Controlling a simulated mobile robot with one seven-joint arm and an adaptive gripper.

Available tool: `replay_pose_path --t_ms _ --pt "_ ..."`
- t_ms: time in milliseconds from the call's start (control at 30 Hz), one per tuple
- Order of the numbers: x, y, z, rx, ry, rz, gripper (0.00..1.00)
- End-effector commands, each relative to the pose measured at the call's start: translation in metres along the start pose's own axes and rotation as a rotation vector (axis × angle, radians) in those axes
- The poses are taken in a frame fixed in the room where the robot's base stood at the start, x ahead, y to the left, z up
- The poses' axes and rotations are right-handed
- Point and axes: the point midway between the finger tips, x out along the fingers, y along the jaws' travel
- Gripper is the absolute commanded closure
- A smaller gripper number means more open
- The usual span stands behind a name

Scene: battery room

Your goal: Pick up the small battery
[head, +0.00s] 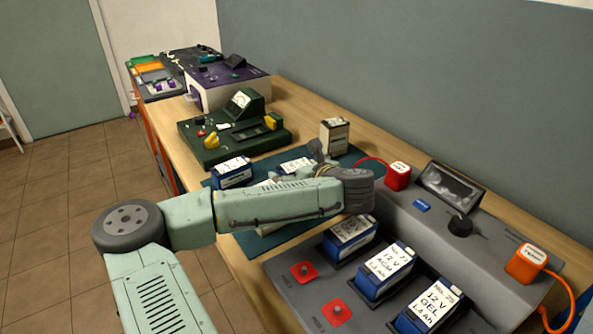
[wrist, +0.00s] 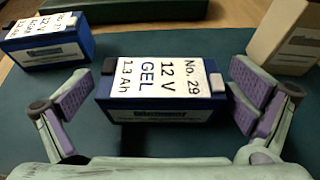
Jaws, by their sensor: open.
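A small blue battery (wrist: 160,108) with a white label reading No. 29, 12 V GEL, 1.3 Ah stands on a teal mat in the middle of the wrist view. My gripper (wrist: 160,74) is open, with one purple-padded finger on each side of this battery. Gaps show between the pads and its ends. In the head view, this battery (head: 296,164) shows partly behind my arm, which hides most of the gripper. Another blue battery (head: 232,171) stands to its left on the mat; it also shows at the wrist view's upper left (wrist: 47,42).
A beige battery (head: 335,138) stands behind, near the mat's far edge; it also shows in the wrist view (wrist: 287,38). A green meter device (head: 235,130) stands beyond the mat. A grey charging station (head: 445,235) with several blue batteries fills the near right.

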Motion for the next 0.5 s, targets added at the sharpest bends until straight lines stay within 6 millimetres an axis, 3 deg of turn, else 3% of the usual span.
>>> replay_pose_path --t_ms 200,500 --pt "0.0009 -0.0003 -0.0006 0.0 0.0 -0.001 0.0" --pt "0.0006 -0.0004 -0.0004 0.0 0.0 -0.001 0.2"
